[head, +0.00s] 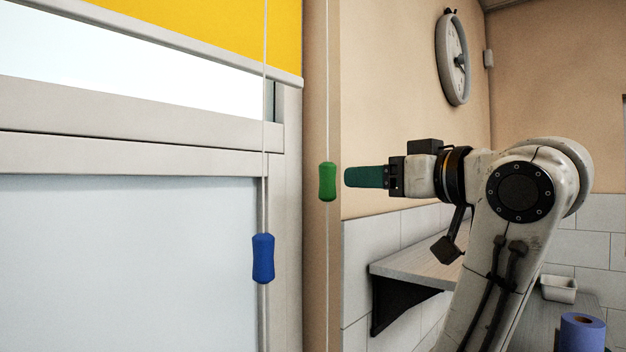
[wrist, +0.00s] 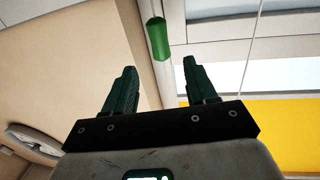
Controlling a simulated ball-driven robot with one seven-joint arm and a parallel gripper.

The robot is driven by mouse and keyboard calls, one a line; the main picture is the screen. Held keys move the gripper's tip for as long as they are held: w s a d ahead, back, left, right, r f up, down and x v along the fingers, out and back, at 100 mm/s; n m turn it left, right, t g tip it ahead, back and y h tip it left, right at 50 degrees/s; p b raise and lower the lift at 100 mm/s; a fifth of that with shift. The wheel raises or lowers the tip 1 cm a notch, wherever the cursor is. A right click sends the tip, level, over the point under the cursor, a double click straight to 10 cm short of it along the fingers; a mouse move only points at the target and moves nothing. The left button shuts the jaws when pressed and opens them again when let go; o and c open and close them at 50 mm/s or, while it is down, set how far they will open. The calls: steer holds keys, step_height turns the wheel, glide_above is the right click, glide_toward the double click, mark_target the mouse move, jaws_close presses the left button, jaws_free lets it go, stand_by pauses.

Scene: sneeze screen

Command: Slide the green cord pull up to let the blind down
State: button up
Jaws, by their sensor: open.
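The green cord pull (head: 327,182) hangs on a thin cord in front of the beige post, right of the window. In the wrist view the green pull (wrist: 158,39) shows beyond the fingertips, nearer the right finger. My gripper (head: 348,177) points left at the pull, at about its height, with a small gap in the head view. In the wrist view my gripper (wrist: 157,65) has its two green fingers apart with nothing between them. The yellow blind (head: 215,25) is partly lowered at the top left, with a pale bottom bar.
A blue cord pull (head: 263,258) hangs lower on another cord to the left. A wall clock (head: 453,58) is above my arm. A shelf (head: 420,262) juts from the tiled wall below it. A white tub (head: 558,288) and a blue roll (head: 582,333) stand at the lower right.

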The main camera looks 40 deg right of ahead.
mark_target(334, 179)
steer(key=w+p, duration=0.3)
steer(key=w, duration=0.7)
steer(key=shift+w+a, duration=0.15)
steer(key=shift+w, duration=0.05)
steer(key=shift+c, duration=0.3)
jaws_close()
